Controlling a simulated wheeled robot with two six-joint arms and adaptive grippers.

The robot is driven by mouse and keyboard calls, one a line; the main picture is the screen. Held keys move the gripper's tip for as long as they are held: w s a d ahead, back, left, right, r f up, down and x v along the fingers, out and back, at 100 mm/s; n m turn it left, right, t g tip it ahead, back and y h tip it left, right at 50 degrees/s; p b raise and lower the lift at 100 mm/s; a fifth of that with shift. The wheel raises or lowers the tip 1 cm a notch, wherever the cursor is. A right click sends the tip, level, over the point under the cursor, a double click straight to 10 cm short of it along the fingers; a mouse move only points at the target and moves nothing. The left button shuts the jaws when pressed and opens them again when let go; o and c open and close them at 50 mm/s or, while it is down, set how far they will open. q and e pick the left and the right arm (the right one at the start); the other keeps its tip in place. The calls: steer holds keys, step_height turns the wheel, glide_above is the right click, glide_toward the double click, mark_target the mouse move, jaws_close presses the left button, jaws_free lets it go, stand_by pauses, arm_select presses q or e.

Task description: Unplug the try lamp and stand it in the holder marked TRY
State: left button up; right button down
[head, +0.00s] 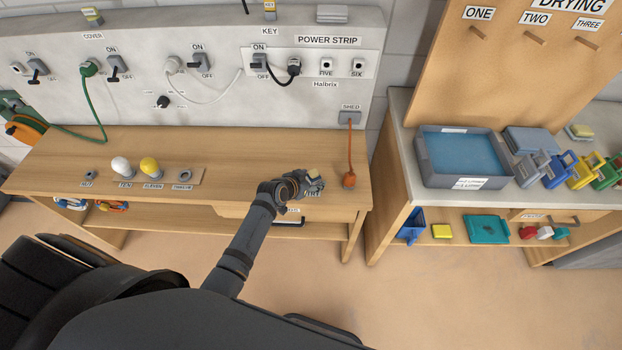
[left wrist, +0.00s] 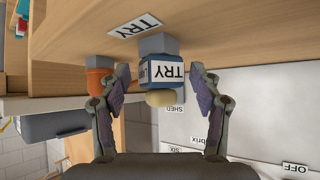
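The try lamp (left wrist: 162,72) has a blue body with a TRY label and a pale yellow bulb. In the left wrist view, which is upside down, its base meets a grey block (left wrist: 158,43) on the bench beside a TRY sign (left wrist: 136,26); how deep it sits is unclear. My left gripper (left wrist: 160,78) is open, one finger on each side of the lamp, with gaps visible. In the head view the left gripper (head: 312,184) is at the bench's right front and partly hides the lamp. An orange socket (head: 349,180) on an orange cord lies to its right. My right gripper is not in view.
A white bulb (head: 120,167) and a yellow bulb (head: 151,167) stand on the left of the bench (head: 235,150). A wall panel with a power strip (head: 308,64), switches and plugs is behind. A counter with a blue tray (head: 424,160) stands at right. The bench's middle is clear.

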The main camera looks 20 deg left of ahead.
arm_select(q)
steer(key=shift+o, duration=0.4)
steer(key=v, duration=1.2)
stand_by(0.5)
